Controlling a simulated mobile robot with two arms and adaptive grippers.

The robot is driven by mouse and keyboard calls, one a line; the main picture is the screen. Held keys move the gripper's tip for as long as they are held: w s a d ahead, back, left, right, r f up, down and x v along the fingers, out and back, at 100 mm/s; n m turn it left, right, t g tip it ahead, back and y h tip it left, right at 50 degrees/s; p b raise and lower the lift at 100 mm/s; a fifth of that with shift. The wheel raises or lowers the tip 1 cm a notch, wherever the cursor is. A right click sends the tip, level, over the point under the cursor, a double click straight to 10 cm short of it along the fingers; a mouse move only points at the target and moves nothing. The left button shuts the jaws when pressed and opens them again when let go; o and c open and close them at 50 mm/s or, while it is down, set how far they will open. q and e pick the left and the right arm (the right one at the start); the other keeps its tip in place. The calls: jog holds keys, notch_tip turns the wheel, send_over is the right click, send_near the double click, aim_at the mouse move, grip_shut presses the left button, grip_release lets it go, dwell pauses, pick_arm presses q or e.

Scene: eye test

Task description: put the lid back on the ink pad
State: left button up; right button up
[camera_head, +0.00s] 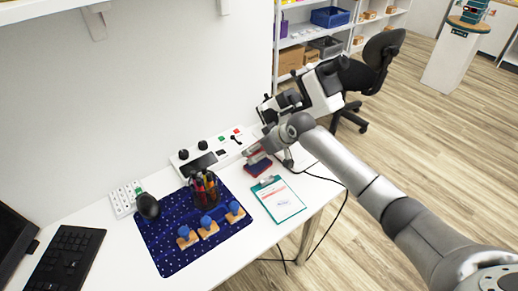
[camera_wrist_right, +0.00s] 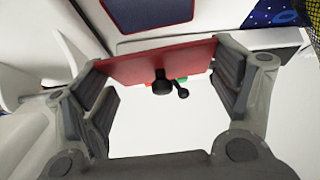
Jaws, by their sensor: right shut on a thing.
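The red lid (camera_wrist_right: 155,62) is gripped between the two fingers of my right gripper (camera_wrist_right: 165,85) in the right wrist view. In the head view the right gripper (camera_head: 256,150) is over the ink pad (camera_head: 259,169), at the back of the white table. The ink pad shows dark blue with a red edge, and it also shows at the top of the wrist view (camera_wrist_right: 150,14). The lid looks apart from the pad; the exact gap is unclear. My left gripper is in neither view.
A teal clipboard (camera_head: 279,200) lies in front of the pad. A navy mat (camera_head: 160,240) holds several blue-knobbed stamps (camera_head: 208,226) and a pen holder (camera_head: 205,190). A white control panel (camera_head: 205,156) stands along the wall. A keyboard (camera_head: 66,258) is at left.

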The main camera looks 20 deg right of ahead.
aim_at(260, 166)
jog(key=shift+f+b, duration=0.75)
jog(key=shift+f, duration=0.1)
notch_tip(260, 166, down, 2)
jog(key=shift+f+b, duration=0.1)
jog(key=shift+b, duration=1.05)
jog(key=shift+f, duration=0.8)
jog(key=shift+p, duration=0.6)
jog(key=shift+f, duration=0.15)
jog(key=shift+p, duration=0.5)
dwell(0.5)
jog(key=o, duration=0.7)
jog(key=shift+o, duration=0.2)
